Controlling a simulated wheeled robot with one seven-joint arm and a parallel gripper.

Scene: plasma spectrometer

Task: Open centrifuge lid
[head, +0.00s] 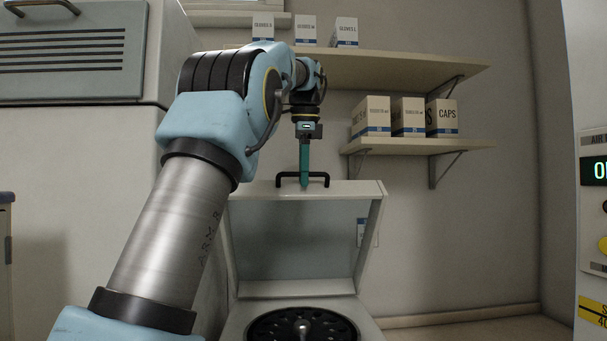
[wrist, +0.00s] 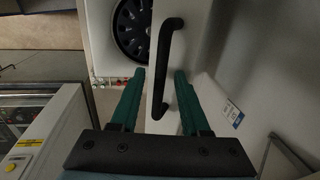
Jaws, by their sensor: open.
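The centrifuge lid (head: 376,222) is raised and stands tilted up at the back of the white centrifuge body (head: 371,329). The round black rotor (head: 262,326) is exposed below it, and it also shows in the wrist view (wrist: 132,30). A black bar handle (head: 320,174) is on the lid's top edge. In the wrist view my gripper (wrist: 159,75) is open, with its two green fingers on either side of the handle (wrist: 166,45). The handle lies between the fingers with gaps visible. In the head view my gripper (head: 305,182) points down at the handle.
A large grey cabinet (head: 75,150) stands at left. A panel with a display (head: 594,170) stands at right.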

